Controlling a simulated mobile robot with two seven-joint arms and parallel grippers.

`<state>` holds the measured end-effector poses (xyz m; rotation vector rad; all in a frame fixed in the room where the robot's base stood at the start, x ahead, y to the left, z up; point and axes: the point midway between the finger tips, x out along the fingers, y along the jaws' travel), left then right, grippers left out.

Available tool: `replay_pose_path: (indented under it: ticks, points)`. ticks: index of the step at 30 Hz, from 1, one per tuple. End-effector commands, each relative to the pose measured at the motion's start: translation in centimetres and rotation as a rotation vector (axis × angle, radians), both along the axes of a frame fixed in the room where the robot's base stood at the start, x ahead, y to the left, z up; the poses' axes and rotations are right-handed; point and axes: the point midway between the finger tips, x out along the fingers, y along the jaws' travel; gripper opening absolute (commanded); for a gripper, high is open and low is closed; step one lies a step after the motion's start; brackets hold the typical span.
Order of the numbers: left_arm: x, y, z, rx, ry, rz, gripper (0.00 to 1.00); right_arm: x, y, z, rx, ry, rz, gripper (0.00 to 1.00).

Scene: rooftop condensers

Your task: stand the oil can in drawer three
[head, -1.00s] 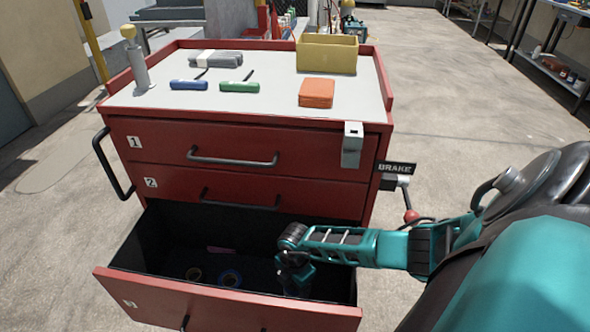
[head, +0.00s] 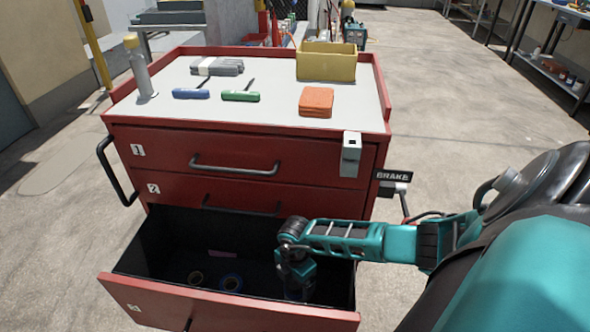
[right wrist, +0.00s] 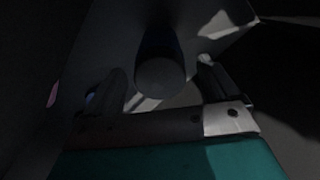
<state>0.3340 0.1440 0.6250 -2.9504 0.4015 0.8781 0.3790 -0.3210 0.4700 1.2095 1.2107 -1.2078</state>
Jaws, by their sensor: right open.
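Drawer three (head: 230,304), the lowest in the red cart, is pulled open and carries a 3 label. My right gripper (head: 298,288) points down inside its right part. In the right wrist view its two fingers (right wrist: 162,88) are apart, with a dark cylinder (right wrist: 160,75) between them, its round end towards the camera. This may be the oil can; it is too dark to be sure, or to tell whether it touches the drawer floor. A grey bottle-like thing with a yellow top (head: 140,72) stands on the cart's top left. My left gripper is out of view.
In the drawer lie a blue ring (head: 230,282), a tan ring (head: 196,278) and a pink piece (head: 222,253). The cart top (head: 270,115) holds a yellow bin (head: 326,62), an orange block (head: 316,101) and screwdrivers. A brake lever (head: 404,203) sits at the cart's right side.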

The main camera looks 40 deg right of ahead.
Motion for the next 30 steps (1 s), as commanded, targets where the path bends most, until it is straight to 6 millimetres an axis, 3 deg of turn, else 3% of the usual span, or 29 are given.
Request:
replay_pose_path:
  ticks: [1,3,10,15,30]
  points:
    - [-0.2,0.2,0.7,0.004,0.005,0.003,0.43,0.0,-0.1,1.9,-0.001,-0.002,0.002,0.88]
    - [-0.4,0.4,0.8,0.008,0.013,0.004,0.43,0.0,-0.1,3.3,-0.001,-0.002,0.001,0.88]
    - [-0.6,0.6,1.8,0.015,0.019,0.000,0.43,0.0,0.0,6.7,0.000,-0.001,0.000,0.88]
    - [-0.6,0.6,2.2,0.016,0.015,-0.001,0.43,0.0,0.0,7.6,0.000,0.001,0.000,0.88]
    - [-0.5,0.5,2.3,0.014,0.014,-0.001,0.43,0.0,0.0,7.6,0.000,0.000,0.000,0.88]
